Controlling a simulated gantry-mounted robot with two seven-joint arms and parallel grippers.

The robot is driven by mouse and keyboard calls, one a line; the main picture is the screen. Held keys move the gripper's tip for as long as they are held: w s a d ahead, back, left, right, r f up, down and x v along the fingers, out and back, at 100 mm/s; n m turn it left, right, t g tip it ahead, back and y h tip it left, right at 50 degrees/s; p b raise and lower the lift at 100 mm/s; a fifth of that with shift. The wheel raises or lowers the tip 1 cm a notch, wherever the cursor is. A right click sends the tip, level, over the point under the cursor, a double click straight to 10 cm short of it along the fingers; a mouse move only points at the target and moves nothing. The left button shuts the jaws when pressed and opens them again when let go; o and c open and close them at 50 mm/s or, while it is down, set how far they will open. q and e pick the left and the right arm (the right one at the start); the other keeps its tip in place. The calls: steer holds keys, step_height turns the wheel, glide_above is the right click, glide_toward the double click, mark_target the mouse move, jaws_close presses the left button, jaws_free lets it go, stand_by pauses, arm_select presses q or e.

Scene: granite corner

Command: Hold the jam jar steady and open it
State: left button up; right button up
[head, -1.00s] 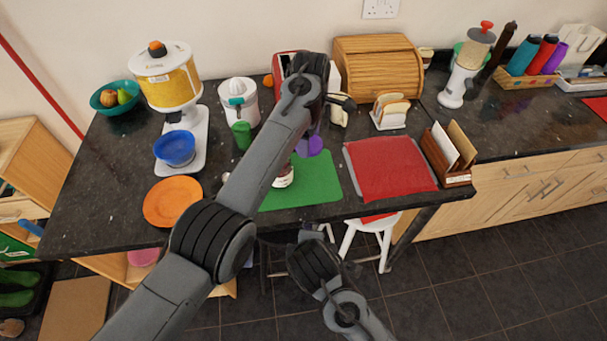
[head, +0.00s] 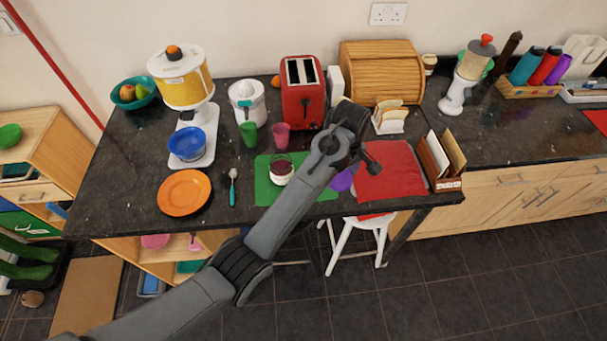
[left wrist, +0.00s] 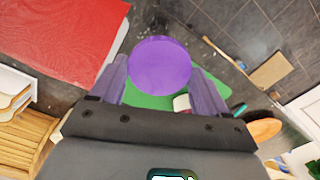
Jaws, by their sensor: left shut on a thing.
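The jam jar (head: 281,173) stands upright on the green mat (head: 266,194), with its top open and dark red jam showing. In the left wrist view a small part of the jar (left wrist: 182,103) shows beyond the lid. My left gripper (left wrist: 158,67) is shut on the round purple lid (left wrist: 161,60), one finger on each side. In the head view the lid (head: 343,180) is apart from the jar, to its right, near the border between the green and red mats. My forearm hides most of the left gripper there. My right gripper is out of view.
A red mat (head: 392,172) lies to the right and a letter rack (head: 440,162) stands beyond it. A red toaster (head: 302,98) and pink cup (head: 281,135) stand behind the jar. An orange plate (head: 184,192) and a spoon (head: 232,188) lie left.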

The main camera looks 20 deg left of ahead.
arm_select(q)
steer(key=shift+s+a+f, duration=0.1)
steer(key=shift+a+f, duration=0.1)
steer(key=a+f+p, duration=0.1)
steer(key=a+f, duration=0.1)
steer(key=a, duration=0.1)
steer(key=w+a+f+p, duration=0.1)
steer(key=a+f, duration=0.1)
steer(key=a, duration=0.2)
steer(key=w+a+f, duration=0.1)
steer(key=a+f, duration=0.1)
steer(key=a, duration=0.1)
steer(key=shift+w+a+f+p, duration=0.25)
steer(key=shift+p, duration=0.15)
steer(key=shift+f+p, duration=0.3)
steer(key=shift+f, duration=1.8)
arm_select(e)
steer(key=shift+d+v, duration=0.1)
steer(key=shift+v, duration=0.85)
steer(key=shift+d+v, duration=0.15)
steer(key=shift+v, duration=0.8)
arm_select(q)
steer(key=shift+f, duration=0.1)
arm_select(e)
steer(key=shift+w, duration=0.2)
arm_select(q)
steer(key=o, duration=1.1)
steer(key=shift+o, duration=0.2)
